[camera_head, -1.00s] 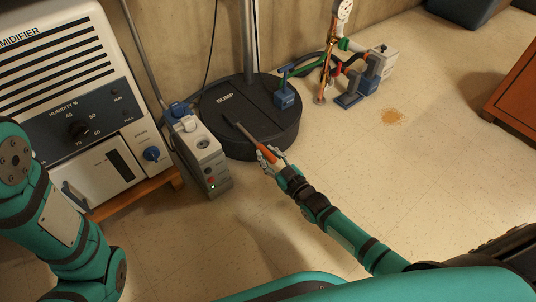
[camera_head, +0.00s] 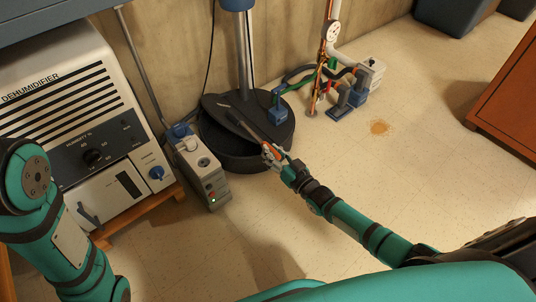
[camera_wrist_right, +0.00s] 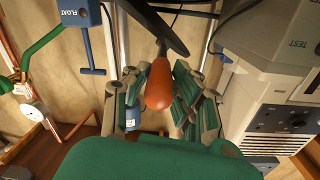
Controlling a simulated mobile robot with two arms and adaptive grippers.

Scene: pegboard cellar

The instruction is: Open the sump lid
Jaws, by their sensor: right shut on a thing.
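The black round sump lid (camera_head: 211,105) is tilted over the round sump base (camera_head: 236,158), its right side raised above the rim. The dark edge of the lid (camera_wrist_right: 152,22) crosses the top of that view. The inside of the sump is hidden in the head view. My left arm shows at the left, but its gripper is out of frame.
A grey box with sockets (camera_head: 203,172) stands left of the sump, beside the dehumidifier (camera_head: 70,105). A blue float box (camera_head: 277,112) is at the lid's right. Pipes and valves (camera_head: 340,85) stand further right. Open floor (camera_head: 400,180) lies to the right, with a brown stain.

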